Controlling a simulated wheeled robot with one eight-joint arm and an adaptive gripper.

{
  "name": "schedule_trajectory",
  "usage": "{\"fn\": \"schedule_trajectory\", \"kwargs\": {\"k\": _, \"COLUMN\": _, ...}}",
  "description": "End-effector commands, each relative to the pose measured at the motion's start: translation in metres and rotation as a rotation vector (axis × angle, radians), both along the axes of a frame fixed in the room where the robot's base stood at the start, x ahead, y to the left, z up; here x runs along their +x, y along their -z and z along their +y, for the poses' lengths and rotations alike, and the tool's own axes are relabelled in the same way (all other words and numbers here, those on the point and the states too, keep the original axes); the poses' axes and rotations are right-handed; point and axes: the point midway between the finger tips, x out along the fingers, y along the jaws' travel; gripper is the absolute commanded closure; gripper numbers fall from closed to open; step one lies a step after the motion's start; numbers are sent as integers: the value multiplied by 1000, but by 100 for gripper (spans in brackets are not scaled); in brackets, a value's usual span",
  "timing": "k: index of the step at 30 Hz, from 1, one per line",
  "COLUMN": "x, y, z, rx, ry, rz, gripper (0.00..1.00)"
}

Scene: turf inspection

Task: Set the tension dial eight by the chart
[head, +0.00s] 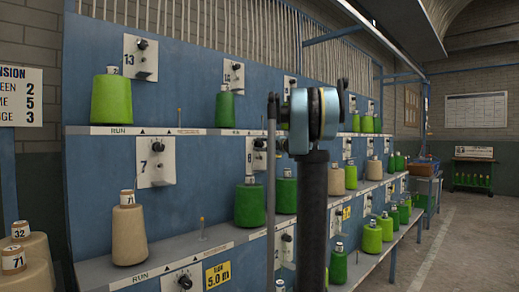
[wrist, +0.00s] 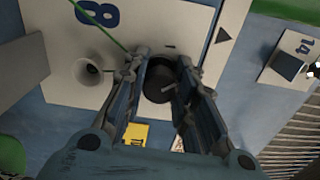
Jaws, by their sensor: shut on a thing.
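The dial's pointer and scale are mostly hidden by the fingers. In the head view, plate 8 (head: 254,152) is partly hidden behind my arm, and my fingertips cannot be made out. A green cone (head: 250,204) stands below that plate. The tension chart (head: 20,97) at the far left is cut off; its rows show 2, 5 and 3.
A pale guide eye (wrist: 90,69) and a green thread (wrist: 98,26) lie close left of my gripper. Plate 14 (wrist: 290,58) is at the right. Cream cone (head: 129,230) stands under plate 7 (head: 156,160). The floor (head: 450,250) at right is clear.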

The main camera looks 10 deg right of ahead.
Motion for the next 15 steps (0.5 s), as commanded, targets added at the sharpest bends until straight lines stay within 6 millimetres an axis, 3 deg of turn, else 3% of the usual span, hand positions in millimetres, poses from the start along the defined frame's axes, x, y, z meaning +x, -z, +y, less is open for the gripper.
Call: {"fn": "schedule_trajectory", "kwargs": {"k": 15, "x": -2, "y": 3, "z": 0, "rx": 23, "ry": -1, "rz": 23, "gripper": 99}}
